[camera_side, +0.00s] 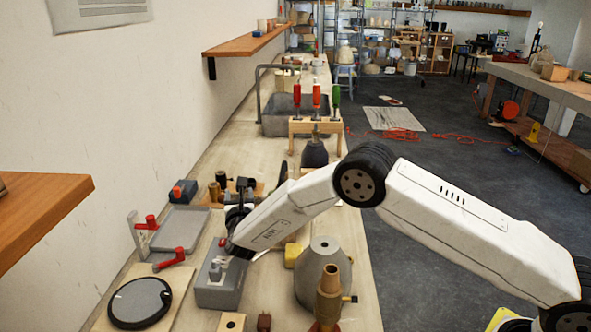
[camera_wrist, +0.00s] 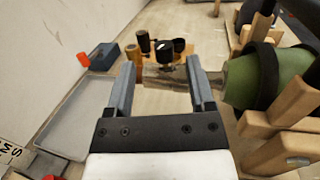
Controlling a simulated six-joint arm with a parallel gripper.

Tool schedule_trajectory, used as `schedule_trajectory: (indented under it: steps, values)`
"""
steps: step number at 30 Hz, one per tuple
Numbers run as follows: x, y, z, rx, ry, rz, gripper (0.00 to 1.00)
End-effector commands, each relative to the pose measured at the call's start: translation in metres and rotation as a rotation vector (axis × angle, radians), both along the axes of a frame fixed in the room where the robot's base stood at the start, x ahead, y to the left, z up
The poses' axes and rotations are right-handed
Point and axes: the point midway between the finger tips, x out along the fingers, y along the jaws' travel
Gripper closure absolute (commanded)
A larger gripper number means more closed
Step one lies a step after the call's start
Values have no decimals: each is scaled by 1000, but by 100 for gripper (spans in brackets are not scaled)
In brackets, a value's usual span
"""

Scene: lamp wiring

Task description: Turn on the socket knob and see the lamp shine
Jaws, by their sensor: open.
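My gripper (camera_wrist: 163,72) is open and empty in the wrist view. Its two grey fingers stand apart on either side of a small black knob (camera_wrist: 165,53) with a white mark, which shows just beyond the fingertips. I cannot tell whether either finger touches it. In the side view the same dark knob (camera_side: 243,184) seems to stand past the end of my arm; my fingers are mostly hidden there. A brass socket-like part (camera_side: 330,297) stands in front of a grey cone (camera_side: 322,268) in the side view. I see no shining lamp in either view.
A grey tray (camera_wrist: 72,122) lies left of my gripper, with a blue box (camera_wrist: 105,55) behind it. A green rounded body (camera_wrist: 258,76) in wooden supports is close on the right.

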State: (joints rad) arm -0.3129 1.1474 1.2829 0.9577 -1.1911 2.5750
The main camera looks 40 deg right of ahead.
Motion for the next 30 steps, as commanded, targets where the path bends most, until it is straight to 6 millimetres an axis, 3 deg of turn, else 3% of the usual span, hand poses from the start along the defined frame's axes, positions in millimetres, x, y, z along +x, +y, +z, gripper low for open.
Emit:
schedule_trajectory:
  steps: [14,23,30]
  values:
    - [-20,-7,-11,33,61,173,31]
    - [-16,-8,-11,33,60,171,31]
    - [-1,-15,-11,34,60,170,31]
